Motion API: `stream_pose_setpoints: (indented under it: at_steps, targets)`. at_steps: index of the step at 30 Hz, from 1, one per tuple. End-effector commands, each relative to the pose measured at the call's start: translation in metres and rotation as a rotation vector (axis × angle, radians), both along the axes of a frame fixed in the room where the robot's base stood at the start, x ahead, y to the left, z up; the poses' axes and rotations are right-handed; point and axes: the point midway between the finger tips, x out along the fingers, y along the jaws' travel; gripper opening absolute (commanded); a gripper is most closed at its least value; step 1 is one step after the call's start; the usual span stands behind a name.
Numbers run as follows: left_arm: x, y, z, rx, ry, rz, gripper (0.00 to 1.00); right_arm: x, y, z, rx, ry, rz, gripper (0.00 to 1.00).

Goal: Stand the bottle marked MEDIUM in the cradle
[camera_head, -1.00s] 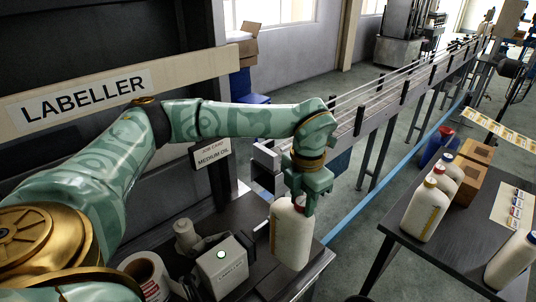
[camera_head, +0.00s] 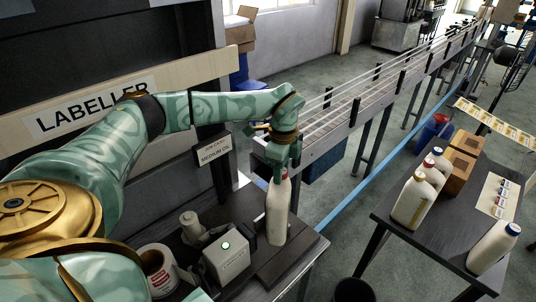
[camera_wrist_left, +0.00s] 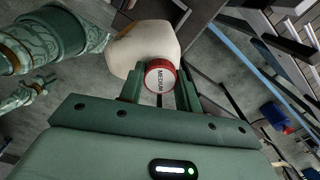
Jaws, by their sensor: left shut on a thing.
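The bottle marked MEDIUM (camera_head: 278,212) is cream-white and upright, its narrow side towards the head camera. Its red cap (camera_wrist_left: 160,77) reads MEDIUM in the left wrist view. My left gripper (camera_head: 281,168) is shut on its top from above, with fingers either side of the cap. The bottle is over the labeller bench, beside a grey box with a green light (camera_head: 226,258). A dark low plate (camera_head: 272,268) and a small black upright lie close to its base; these seem to be the cradle. I cannot tell whether the base touches down. My right gripper is not seen.
A label roll (camera_head: 160,272) and a grey knobbed device (camera_head: 191,226) stand left on the bench. A conveyor (camera_head: 345,125) runs behind. The dark table at right (camera_head: 440,235) holds several bottles (camera_head: 413,203), brown boxes (camera_head: 461,165) and a card. Floor lies between.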

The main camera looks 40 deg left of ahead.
Motion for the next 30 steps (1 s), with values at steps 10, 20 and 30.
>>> stream_pose_setpoints:
  at_steps: [10, 20, 30]
  targets:
    - [0.003, 0.035, 0.007, -0.001, 0.000, 0.704, 0.00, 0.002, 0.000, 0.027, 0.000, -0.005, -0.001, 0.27]
    - [0.003, 0.046, 0.002, -0.002, 0.000, 0.940, 0.00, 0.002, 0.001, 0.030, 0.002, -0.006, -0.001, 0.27]
    - [0.003, 0.046, -0.027, -0.002, 0.000, 0.940, 0.00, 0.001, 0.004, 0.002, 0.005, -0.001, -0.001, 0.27]
